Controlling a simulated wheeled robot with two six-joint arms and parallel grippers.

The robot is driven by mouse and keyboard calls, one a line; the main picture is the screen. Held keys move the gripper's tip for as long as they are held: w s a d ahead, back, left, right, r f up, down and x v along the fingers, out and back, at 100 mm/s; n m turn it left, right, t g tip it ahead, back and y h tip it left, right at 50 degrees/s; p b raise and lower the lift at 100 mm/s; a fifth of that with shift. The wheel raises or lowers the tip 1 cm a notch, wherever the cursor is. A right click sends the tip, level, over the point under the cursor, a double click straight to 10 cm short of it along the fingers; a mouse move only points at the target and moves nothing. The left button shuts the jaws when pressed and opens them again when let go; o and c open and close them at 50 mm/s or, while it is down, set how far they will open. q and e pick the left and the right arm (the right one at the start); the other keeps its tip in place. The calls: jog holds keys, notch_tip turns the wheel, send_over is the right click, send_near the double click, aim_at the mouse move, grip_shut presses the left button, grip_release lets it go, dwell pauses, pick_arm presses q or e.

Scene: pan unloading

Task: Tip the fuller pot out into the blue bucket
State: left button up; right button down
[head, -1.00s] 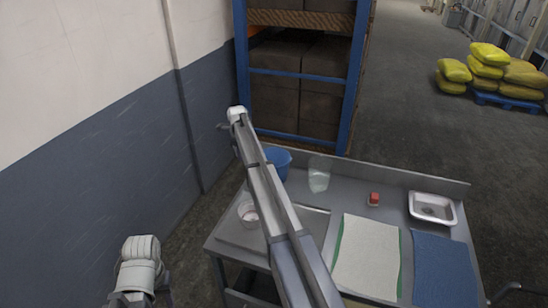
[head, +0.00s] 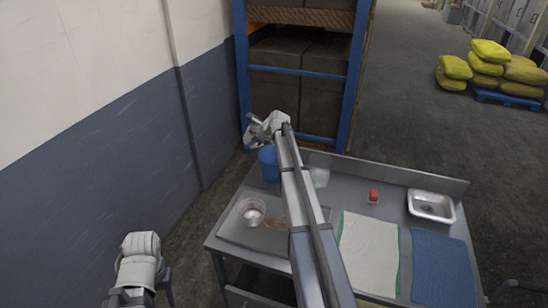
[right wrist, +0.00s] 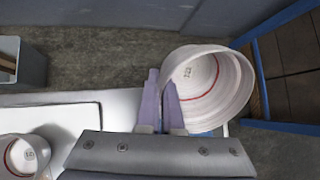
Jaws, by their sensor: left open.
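A pale pot (head: 254,138) is held tilted in my right gripper (head: 264,124), above and slightly behind the blue bucket (head: 269,166). In the right wrist view this pot (right wrist: 225,88) lies with its mouth open to the camera; its white inside has a red ring and a small mark, and no contents show. The fingers (right wrist: 162,108) are shut at its rim. A sliver of the bucket (right wrist: 208,133) shows under it. A second pot (head: 252,211) stands upright on the table; it is also in the right wrist view (right wrist: 24,155). My left gripper (head: 140,296) is open and empty, left of the table.
The grey table (head: 212,243) carries a board with a brownish patch (head: 275,222), a clear container (head: 320,177), a red block (head: 374,196), a metal basin (head: 431,205), a pale cloth (head: 368,253) and a blue cloth (head: 440,264). A blue-framed rack (head: 352,80) stands behind.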

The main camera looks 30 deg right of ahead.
jog(key=shift+s+d+r+t+b, duration=0.1)
jog(key=shift+s+r+t+b, duration=0.1)
jog(key=shift+t+b, duration=0.15)
jog(key=shift+s+f+t+y+b, duration=0.1)
jog(key=shift+f+t+y+b, duration=0.5)
jog(key=shift+b, duration=1.1)
jog(key=shift+s+d+r+t+b, duration=0.1)
jog(key=shift+r+t+b, duration=0.3)
jog(key=shift+t+b, duration=0.15)
jog(key=shift+r+y, duration=0.15)
jog(key=shift+y, duration=0.15)
jog(key=shift+r+m+t+b, duration=0.1)
jog(key=shift+m+t+b, duration=0.2)
jog(key=shift+t+b, duration=0.1)
jog(key=shift+s+d+f+t+y+b, duration=0.2)
jog(key=shift+f+t+y+b, duration=0.4)
jog(key=shift+b, duration=1.25)
jog(key=shift+s+r, duration=0.1)
jog(key=shift+r, duration=0.15)
jog(key=shift+s+d+r+t+b, duration=0.15)
jog(key=shift+s+d+t+b, duration=0.15)
jog(key=shift+s+t+b, duration=0.4)
